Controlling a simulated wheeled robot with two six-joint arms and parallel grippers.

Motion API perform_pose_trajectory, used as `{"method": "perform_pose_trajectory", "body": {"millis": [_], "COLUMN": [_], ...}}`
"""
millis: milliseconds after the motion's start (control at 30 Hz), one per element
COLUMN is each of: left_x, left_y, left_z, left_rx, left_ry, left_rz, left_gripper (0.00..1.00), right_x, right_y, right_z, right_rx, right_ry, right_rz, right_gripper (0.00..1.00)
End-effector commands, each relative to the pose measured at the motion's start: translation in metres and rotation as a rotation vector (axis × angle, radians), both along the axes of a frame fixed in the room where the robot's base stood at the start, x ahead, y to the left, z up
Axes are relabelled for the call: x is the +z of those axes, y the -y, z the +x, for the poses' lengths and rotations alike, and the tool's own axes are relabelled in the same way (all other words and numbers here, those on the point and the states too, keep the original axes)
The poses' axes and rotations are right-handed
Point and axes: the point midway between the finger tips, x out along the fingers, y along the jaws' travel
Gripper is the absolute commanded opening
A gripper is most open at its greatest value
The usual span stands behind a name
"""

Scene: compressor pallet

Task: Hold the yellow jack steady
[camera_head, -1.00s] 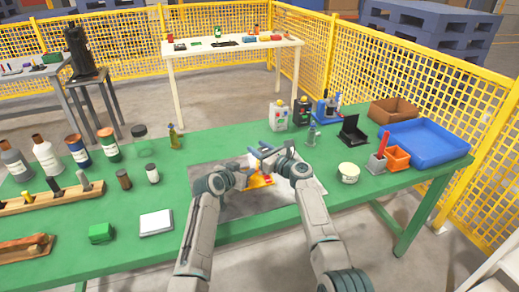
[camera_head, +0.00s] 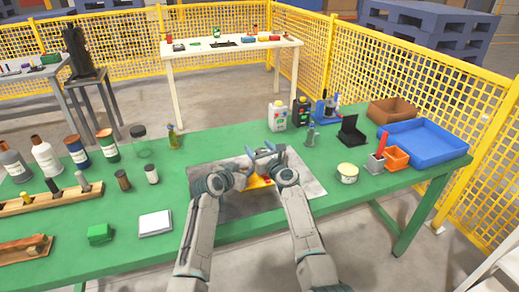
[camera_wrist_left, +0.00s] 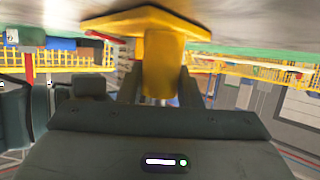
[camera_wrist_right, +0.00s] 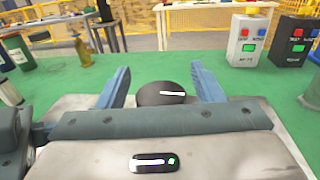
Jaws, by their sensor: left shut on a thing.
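The yellow jack (camera_head: 259,182) stands on the grey plate (camera_head: 305,188) on the green table, partly hidden by my grippers. My left gripper (camera_head: 243,180) is shut on the jack's yellow body; the left wrist view shows this body (camera_wrist_left: 160,62) between both fingers, with its wide base at the top of that picture. My right gripper (camera_head: 260,152) is open above and behind the jack. In the right wrist view its blue fingers stand apart, with a dark round piece (camera_wrist_right: 161,94) between them. I cannot tell whether they touch it.
A white button box (camera_head: 278,117) and a black one (camera_head: 301,112) stand behind the plate. A round tin (camera_head: 347,173), an orange bin (camera_head: 396,158) and a blue tray (camera_head: 456,146) are to the right. Bottles and a wooden rack (camera_head: 38,202) fill the left.

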Motion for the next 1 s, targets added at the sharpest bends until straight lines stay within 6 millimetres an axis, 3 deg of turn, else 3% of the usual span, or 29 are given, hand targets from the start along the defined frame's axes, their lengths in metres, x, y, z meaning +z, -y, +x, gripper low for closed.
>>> {"method": "perform_pose_trajectory", "body": {"millis": [200,367,800,1000], "left_x": [-0.001,-0.001,-0.001,-0.001], "left_y": [0.0,0.0,0.0,0.0], "left_z": [0.0,0.0,0.0,0.0], "left_rx": [0.0,0.0,0.0,-0.001], "left_ry": [-0.002,-0.002,-0.002,-0.002], "left_rz": [-0.001,-0.001,-0.001,-0.001], "left_gripper": [0.0,0.0,0.0,0.0], "right_x": [0.0,-0.001,-0.001,0.0], "right_y": [0.001,0.007,0.041,0.05], "right_z": [-0.002,-0.015,-0.086,-0.105], "right_rx": [0.0,0.001,-0.001,-0.001], "right_ry": [0.0,0.001,0.0,0.0], "right_rz": [0.001,0.0,0.0,-0.001], "right_gripper": [0.61,0.61,0.61,0.61]}}
